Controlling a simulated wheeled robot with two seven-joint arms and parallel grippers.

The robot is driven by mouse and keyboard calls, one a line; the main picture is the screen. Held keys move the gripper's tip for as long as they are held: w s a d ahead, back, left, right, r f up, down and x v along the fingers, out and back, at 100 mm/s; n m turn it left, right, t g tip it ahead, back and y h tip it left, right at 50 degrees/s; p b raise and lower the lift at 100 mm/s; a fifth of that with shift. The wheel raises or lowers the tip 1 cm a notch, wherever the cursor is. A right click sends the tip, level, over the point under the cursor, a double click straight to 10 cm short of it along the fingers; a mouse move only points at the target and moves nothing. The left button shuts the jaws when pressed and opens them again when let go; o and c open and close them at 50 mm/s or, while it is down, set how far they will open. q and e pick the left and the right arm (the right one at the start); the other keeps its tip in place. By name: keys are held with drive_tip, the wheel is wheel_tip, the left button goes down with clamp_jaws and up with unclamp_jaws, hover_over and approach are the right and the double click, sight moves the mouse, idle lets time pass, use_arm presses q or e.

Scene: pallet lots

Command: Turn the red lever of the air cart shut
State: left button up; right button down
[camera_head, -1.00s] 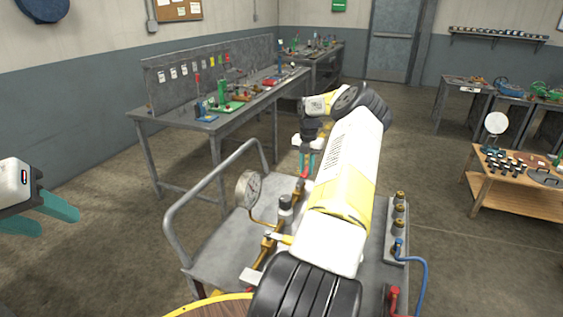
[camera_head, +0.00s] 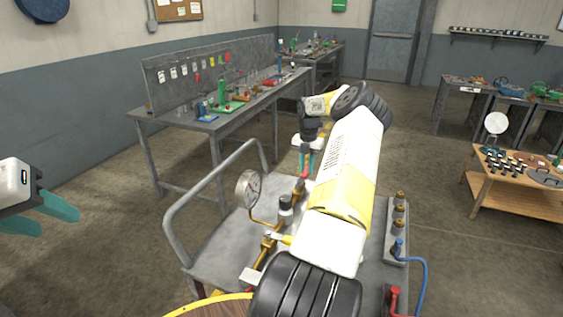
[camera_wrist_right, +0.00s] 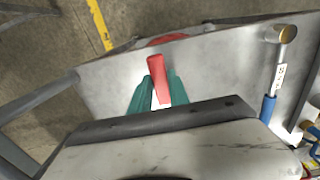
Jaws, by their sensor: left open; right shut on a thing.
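The air cart (camera_head: 215,240) is a grey wheeled table with a bent tube handle. It carries a round gauge (camera_head: 248,188) and brass fittings. My right gripper (camera_head: 305,168) is over the cart's far part, with its teal fingers pointing down. It is shut on the red lever (camera_wrist_right: 158,80), which stands between the fingers in the right wrist view. The lever's base and the valve under it are mostly hidden. My left gripper (camera_head: 50,215) is open and empty at the left edge, away from the cart.
My right arm covers much of the cart's middle. A blue hose (camera_head: 425,280) and a block of brass fittings (camera_head: 397,225) are at its right side. A workbench (camera_head: 190,120) with tools stands behind on the left. A wooden table (camera_head: 520,205) stands at the right.

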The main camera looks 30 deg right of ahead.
drive_tip(key=shift+s+d, duration=0.1)
idle(0.4)
drive_tip(key=s+m, duration=0.1)
drive_tip(key=m, duration=0.1)
drive_tip(key=s+d+m, duration=0.1)
drive_tip(key=m, duration=0.1)
drive_tip(key=shift+s+d+r, duration=0.1)
drive_tip(key=shift+s+d, duration=0.1)
drive_tip(key=shift+s, duration=0.15)
drive_tip(key=s+m, duration=0.2)
drive_tip(key=m, duration=0.1)
drive_tip(key=shift+d, duration=0.15)
drive_tip(key=s+m, duration=0.2)
drive_tip(key=shift+s+m, duration=0.1)
drive_tip(key=shift+m, duration=0.3)
drive_tip(key=s+m, duration=0.2)
drive_tip(key=shift+a+m, duration=0.3)
drive_tip(key=shift+a, duration=0.05)
drive_tip(key=m, duration=0.1)
drive_tip(key=s+a+m, duration=0.1)
drive_tip(key=shift+s+m, duration=0.3)
drive_tip(key=shift+s+a+m, duration=0.45)
drive_tip(key=shift+m, duration=0.35)
drive_tip(key=shift+s+a+m, duration=0.4)
drive_tip(key=shift+m, duration=0.4)
drive_tip(key=c, duration=1.2)
unclamp_jaws()
drive_tip(key=shift+c, duration=0.2)
